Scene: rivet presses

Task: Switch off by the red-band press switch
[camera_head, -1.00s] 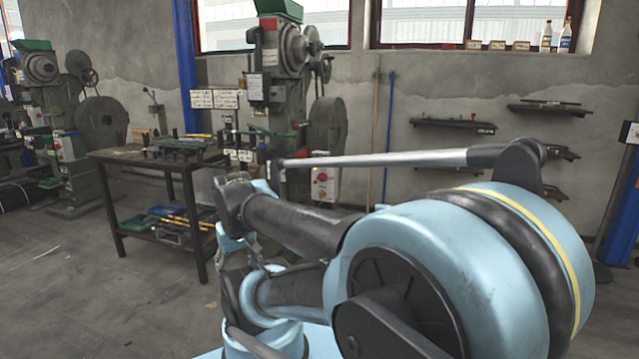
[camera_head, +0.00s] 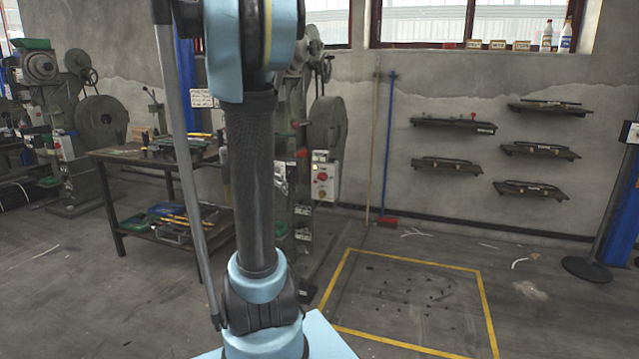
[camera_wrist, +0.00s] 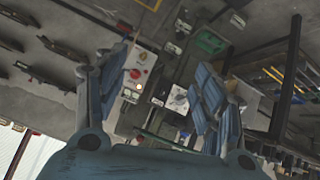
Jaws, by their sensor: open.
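A white switch box (camera_head: 325,180) with a red button is mounted low on the right side of the green-grey middle press (camera_head: 329,125). My arm hides most of that press, including its upper front, so no red band shows on it now. In the wrist view, a light box with a red button (camera_wrist: 136,74) shows between my fingers, apart from them; it looks like the same switch box. My gripper (camera_wrist: 158,85) is open and empty, its blue fingers on either side of the picture. In the head view, my gripper is out of view.
A second press (camera_head: 60,100) with its own switch box (camera_head: 67,146) stands at the left. A dark workbench (camera_head: 110,156) stands between the presses. Wall shelves (camera_head: 454,125) hang at the right.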

